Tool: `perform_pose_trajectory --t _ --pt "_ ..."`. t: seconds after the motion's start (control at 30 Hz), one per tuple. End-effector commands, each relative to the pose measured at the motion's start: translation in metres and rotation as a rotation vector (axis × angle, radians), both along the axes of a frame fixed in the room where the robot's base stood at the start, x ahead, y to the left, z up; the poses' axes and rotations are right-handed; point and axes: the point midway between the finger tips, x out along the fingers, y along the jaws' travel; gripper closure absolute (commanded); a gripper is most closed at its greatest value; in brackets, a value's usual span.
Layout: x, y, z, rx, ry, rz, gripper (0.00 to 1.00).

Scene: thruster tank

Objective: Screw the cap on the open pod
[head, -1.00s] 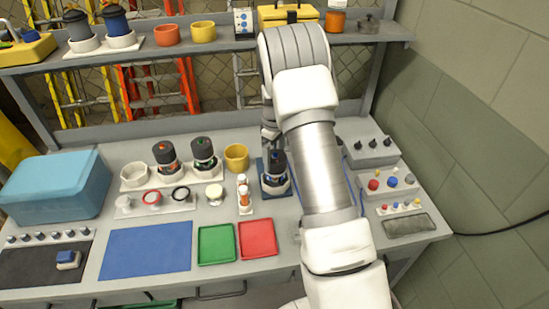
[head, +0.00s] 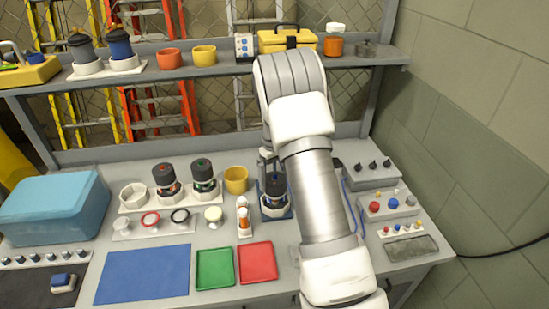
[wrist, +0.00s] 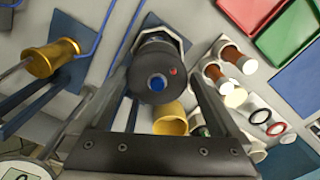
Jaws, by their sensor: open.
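The pod (head: 274,188) stands upright in a pale hexagonal holder on a blue base, right of the yellow cup. Its top is black. In the wrist view the dark round top of the pod (wrist: 152,62) faces me, with a blue centre and a small red dot. I cannot tell whether this top is a seated cap. My gripper (wrist: 162,65) is open, with one finger on each side of the pod's top; contact cannot be told. In the head view my gripper (head: 266,160) is just above and behind the pod, partly hidden by my arm.
Two capped-looking pods (head: 167,180) (head: 204,178) stand left of the yellow cup (head: 236,180). A rack with several rings and lids (head: 165,222) lies in front. Green (head: 215,269) and red (head: 256,263) trays and a blue mat (head: 143,274) are nearer. Switch boxes (head: 390,204) stand right.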

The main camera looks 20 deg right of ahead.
Motion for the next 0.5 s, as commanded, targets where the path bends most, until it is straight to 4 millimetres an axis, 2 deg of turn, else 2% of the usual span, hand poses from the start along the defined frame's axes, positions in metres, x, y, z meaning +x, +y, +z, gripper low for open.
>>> perform_pose_trajectory --t 0.5 --pt "0.001 0.000 0.120 0.000 -0.004 0.000 0.00"
